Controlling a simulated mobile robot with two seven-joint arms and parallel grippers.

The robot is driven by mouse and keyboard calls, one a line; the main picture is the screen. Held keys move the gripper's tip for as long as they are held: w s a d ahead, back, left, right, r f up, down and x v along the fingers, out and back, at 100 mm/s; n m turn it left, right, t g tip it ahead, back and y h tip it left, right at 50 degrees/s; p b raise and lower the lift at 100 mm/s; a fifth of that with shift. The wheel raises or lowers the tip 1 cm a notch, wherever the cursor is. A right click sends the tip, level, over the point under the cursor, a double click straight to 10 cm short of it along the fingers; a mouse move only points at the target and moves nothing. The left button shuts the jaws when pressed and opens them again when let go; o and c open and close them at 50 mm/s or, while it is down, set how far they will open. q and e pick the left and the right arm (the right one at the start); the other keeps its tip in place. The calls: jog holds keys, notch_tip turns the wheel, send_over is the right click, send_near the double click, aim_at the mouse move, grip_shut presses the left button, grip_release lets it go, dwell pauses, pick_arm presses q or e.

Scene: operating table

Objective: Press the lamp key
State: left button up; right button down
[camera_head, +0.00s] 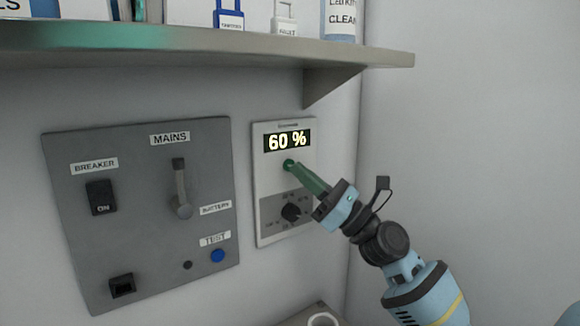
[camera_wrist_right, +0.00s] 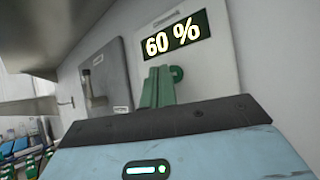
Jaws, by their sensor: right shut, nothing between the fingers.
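A pale wall panel (camera_head: 258,211) carries a lit display (camera_head: 287,140) reading 60 %. Below the display is a round green key (camera_head: 288,163), the likely lamp key; it also shows in the right wrist view (camera_wrist_right: 177,73). In the right wrist view the fingers (camera_wrist_right: 158,86) stand just left of the key. I cannot tell whether they touch it. My left gripper is not in view.
A grey panel (camera_head: 130,236) to the left holds a breaker switch (camera_head: 100,196), a mains lever (camera_head: 181,190) and a blue test button (camera_head: 217,255). The wall at right is bare.

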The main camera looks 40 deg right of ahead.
jog(key=shift+w, duration=0.1)
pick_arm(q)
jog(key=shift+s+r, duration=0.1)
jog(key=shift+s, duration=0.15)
pick_arm(e)
jog(key=shift+w, duration=0.35)
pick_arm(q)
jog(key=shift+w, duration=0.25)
pick_arm(e)
jog(key=shift+w, duration=0.1)
pick_arm(q)
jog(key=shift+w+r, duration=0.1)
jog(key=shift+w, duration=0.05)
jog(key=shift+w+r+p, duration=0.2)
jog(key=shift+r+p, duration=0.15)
jog(key=shift+p, duration=0.05)
pick_arm(e)
jog(key=shift+s, duration=0.55)
